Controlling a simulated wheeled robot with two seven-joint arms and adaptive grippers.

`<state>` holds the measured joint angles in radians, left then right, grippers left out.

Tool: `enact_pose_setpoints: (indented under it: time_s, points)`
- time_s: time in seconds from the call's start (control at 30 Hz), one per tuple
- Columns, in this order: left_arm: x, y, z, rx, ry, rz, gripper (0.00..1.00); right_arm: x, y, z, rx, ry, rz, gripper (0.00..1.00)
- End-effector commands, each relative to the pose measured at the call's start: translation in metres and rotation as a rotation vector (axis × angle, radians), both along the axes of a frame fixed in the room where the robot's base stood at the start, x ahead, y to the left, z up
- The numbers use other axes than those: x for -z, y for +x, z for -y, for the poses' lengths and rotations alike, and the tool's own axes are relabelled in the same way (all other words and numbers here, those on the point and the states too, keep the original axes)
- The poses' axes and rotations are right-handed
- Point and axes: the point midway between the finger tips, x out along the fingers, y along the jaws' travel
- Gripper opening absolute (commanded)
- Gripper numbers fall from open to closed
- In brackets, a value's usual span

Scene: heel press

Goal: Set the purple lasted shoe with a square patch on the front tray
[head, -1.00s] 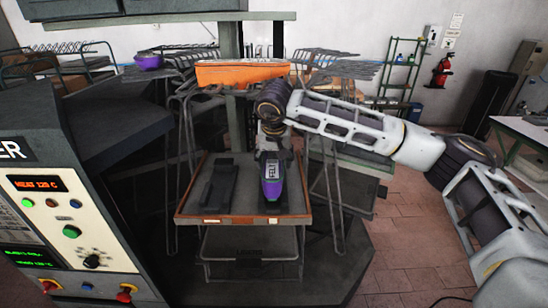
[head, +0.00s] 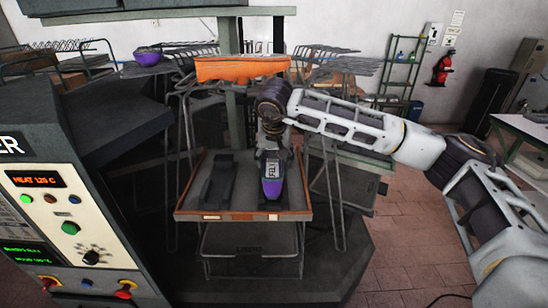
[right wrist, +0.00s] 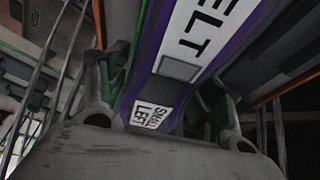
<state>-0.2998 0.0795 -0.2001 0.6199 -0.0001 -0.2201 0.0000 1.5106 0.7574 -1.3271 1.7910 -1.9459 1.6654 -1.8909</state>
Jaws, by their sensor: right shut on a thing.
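The purple lasted shoe (head: 272,187) has a white strip lettered FELT. In the right wrist view the shoe (right wrist: 147,75) also shows a grey square patch (right wrist: 180,68) and a label reading SMALL LEFT. My right gripper (head: 272,153) is shut on it, with one finger on each side in the wrist view (right wrist: 165,95). The shoe points toward the front, at the right half of the front tray (head: 245,216), which has an orange-brown rim. I cannot tell whether it touches the tray. My left gripper is not in view.
A dark long form (head: 217,181) lies on the tray's left half. An orange piece (head: 240,69) is above and behind. Another purple item (head: 148,58) sits on the left rack. The heater cabinet (head: 65,215) stands close at the left. Wire racks flank the tray.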

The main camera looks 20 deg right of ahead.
Motion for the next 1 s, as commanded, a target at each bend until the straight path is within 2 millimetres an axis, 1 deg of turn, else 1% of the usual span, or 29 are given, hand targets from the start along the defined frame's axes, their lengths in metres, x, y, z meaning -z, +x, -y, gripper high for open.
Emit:
enact_pose_setpoints:
  time_s: [1.0]
  points:
    - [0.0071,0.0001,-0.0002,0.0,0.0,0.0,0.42,0.0068,0.0005,-0.0001,0.0,0.001,0.003,0.2]
